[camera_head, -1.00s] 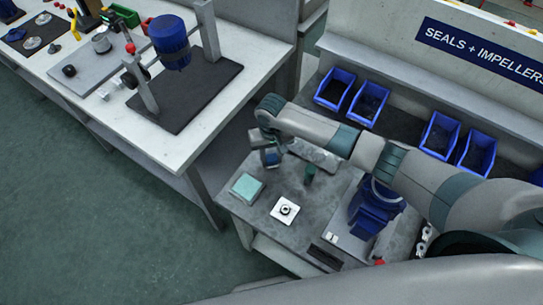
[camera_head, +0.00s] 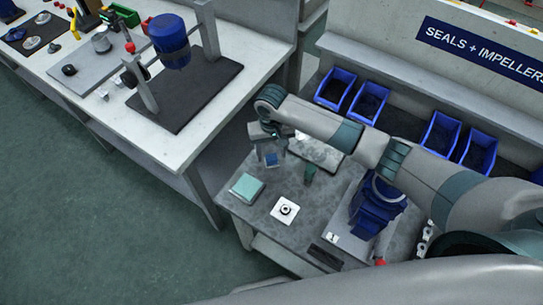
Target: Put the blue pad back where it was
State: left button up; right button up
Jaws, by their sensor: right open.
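A small blue pad (camera_head: 271,159) lies near the back left of the small grey bench (camera_head: 240,211). My right gripper (camera_head: 272,150) points down just above and around the pad. Its jaws are open, and I cannot tell whether a finger still touches the pad. The fingers partly hide the pad and the bench behind it. My left gripper is not in view.
A teal block (camera_head: 246,188) lies in front of the pad, and a white square with a dark ring (camera_head: 285,209) to its right. Blue bins (camera_head: 335,88) line the back.

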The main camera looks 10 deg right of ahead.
aim_at(271, 158)
notch_tip(271, 158, up, 9)
jog(key=b, duration=0.1)
dwell(0.3)
jog(key=shift+s+a, duration=0.1)
dwell(0.4)
